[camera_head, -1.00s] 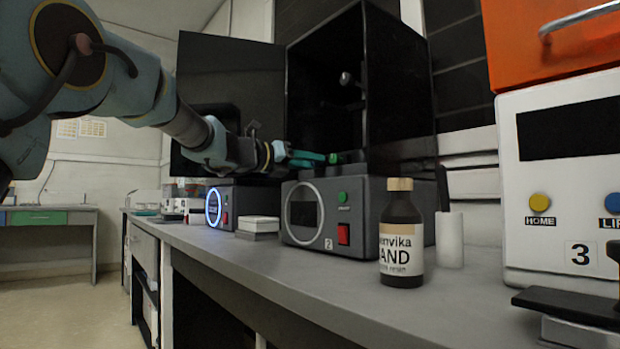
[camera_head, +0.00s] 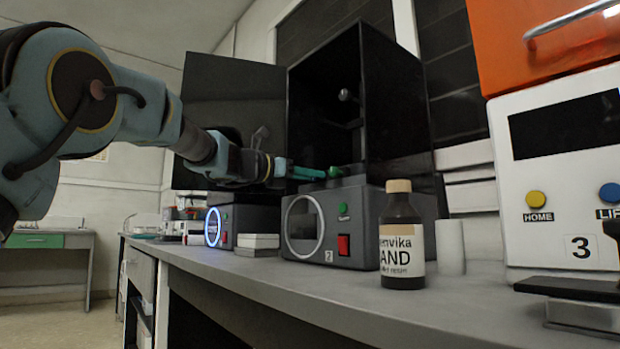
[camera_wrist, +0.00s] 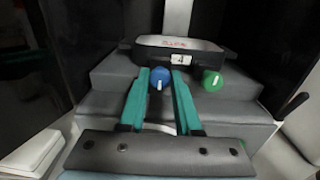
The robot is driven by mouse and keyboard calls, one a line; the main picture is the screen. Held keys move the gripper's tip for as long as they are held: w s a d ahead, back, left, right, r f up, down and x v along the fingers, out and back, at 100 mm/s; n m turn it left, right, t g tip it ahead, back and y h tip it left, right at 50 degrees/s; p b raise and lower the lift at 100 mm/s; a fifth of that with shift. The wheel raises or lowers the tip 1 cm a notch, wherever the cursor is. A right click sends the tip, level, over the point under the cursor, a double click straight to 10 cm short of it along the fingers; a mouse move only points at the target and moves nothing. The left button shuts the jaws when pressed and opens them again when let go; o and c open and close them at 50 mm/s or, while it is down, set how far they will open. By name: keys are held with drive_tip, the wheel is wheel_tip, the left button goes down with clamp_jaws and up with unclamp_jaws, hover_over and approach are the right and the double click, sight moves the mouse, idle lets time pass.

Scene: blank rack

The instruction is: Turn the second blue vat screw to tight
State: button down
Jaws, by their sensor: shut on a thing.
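The blue screw (camera_wrist: 159,78) sits at the front of the dark vat (camera_wrist: 140,42) in the wrist view. A pale mark on its face stands nearly upright. My gripper (camera_wrist: 160,73) has its two teal fingers on either side of the blue screw and is shut on it. A green screw (camera_wrist: 212,81) stands just to the right, outside the fingers. In the head view my gripper (camera_head: 306,172) reaches into the open front of the black printer, with the green screw (camera_head: 335,171) by its tips. The blue screw is hidden there.
The printer base (camera_head: 358,210) marked 2 stands on the grey bench (camera_head: 290,275). Its dark door (camera_head: 235,100) is open at the left. A brown bottle (camera_head: 400,220) and a white cylinder (camera_head: 450,247) stand to the right. A small white box (camera_head: 257,242) sits at the left.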

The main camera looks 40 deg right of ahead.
drive_tip(key=c, duration=0.6)
unclamp_jaws()
drive_tip(key=shift+a, duration=0.1)
drive_tip(key=a, duration=1)
drive_tip(key=shift+w+a+p, duration=0.3)
drive_tip(key=shift+w+p, duration=0.05)
